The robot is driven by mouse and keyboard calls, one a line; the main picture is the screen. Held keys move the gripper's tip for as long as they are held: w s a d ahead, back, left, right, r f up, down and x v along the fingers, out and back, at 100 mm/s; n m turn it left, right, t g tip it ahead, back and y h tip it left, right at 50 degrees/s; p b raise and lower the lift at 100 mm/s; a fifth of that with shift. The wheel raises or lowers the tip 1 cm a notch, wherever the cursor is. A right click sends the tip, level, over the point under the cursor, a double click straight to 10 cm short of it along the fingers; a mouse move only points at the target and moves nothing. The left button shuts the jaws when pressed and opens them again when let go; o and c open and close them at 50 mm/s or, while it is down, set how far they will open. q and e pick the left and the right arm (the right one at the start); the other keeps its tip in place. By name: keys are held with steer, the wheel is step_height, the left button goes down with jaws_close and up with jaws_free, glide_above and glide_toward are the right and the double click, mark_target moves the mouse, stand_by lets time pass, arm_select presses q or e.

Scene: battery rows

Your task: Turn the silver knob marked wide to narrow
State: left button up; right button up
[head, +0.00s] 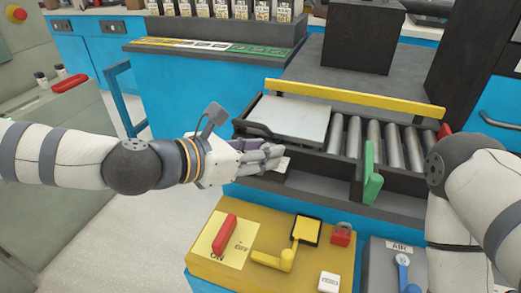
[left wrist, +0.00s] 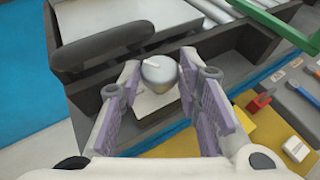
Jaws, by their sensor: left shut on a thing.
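The silver knob (left wrist: 160,72) is round, with a small pale pointer at its upper left in the left wrist view. It stands on a pale label plate (left wrist: 158,104) on the dark front of the roller bench. The words on the plate cannot be read. My left gripper (head: 270,155) reaches this front edge from the left. In the left wrist view my left gripper (left wrist: 165,88) has its two lilac-padded fingers on either side of the knob, shut on it. In the head view the fingers hide the knob. My right arm shows at the right, its gripper out of view.
A yellow panel (head: 205,262) with a red switch handle (head: 224,234) and a yellow lever (head: 280,260) lies below. A green handle (head: 371,170) stands right of my left gripper. Rollers (head: 372,140) and a grey plate (head: 290,120) lie behind it.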

stand_by(0.3)
arm_select(q)
steer(key=o, duration=1.1)
steer(key=shift+d, duration=0.1)
steer(key=v, duration=1.2)
steer(key=shift+r, duration=0.1)
steer(key=shift+w, duration=0.15)
